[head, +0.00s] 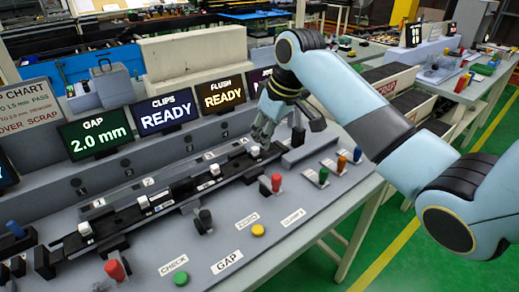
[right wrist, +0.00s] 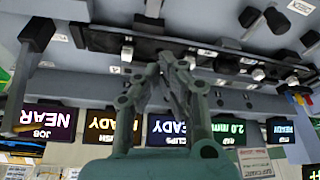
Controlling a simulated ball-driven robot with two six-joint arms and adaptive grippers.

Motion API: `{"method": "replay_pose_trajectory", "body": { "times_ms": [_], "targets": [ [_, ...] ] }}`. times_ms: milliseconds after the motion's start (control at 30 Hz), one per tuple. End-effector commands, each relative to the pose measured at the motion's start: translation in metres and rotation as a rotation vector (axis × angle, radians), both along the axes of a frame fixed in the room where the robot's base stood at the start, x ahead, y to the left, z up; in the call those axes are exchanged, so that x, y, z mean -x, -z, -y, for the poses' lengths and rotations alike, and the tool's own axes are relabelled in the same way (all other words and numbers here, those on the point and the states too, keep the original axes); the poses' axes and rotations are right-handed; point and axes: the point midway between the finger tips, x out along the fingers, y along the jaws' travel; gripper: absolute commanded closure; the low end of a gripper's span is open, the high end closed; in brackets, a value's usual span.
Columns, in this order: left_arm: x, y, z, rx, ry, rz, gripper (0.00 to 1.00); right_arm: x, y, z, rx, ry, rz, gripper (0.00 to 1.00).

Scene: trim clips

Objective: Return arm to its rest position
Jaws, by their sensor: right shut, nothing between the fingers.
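My right gripper (head: 263,132) is shut and empty, pointing down at the far right end of the black trim rail (head: 178,190). Its fingertips are close to a white clip (head: 255,152); I cannot tell whether they touch. More white clips sit along the rail, including one (head: 215,170) near the middle and one (head: 84,228) at the near left end. In the right wrist view, which is upside down, the closed fingers (right wrist: 172,58) lie in front of the rail (right wrist: 220,60). My left gripper is not in view.
Screens behind the rail read GAP 2.0 mm (head: 95,137), CLIPS READY (head: 166,115) and FLUSH READY (head: 220,95). Green floor (head: 420,240) lies at the right.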

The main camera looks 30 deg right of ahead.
Motion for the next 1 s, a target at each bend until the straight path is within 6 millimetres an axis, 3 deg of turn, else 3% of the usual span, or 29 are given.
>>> {"method": "replay_pose_trajectory", "body": {
  "times_ms": [200,767,867,1000],
  "targets": [
    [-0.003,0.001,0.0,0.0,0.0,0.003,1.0,0.004,-0.011,0.001,0.0,0.0,0.001,1.0],
    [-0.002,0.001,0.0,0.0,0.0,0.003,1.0,0.008,-0.008,0.0,0.002,0.002,-0.001,1.0],
    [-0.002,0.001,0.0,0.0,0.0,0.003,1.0,0.031,0.006,-0.007,0.012,0.012,-0.011,1.0],
    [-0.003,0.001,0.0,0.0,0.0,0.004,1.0,0.1,0.032,-0.023,0.043,0.056,-0.019,1.0]
  ]
}}
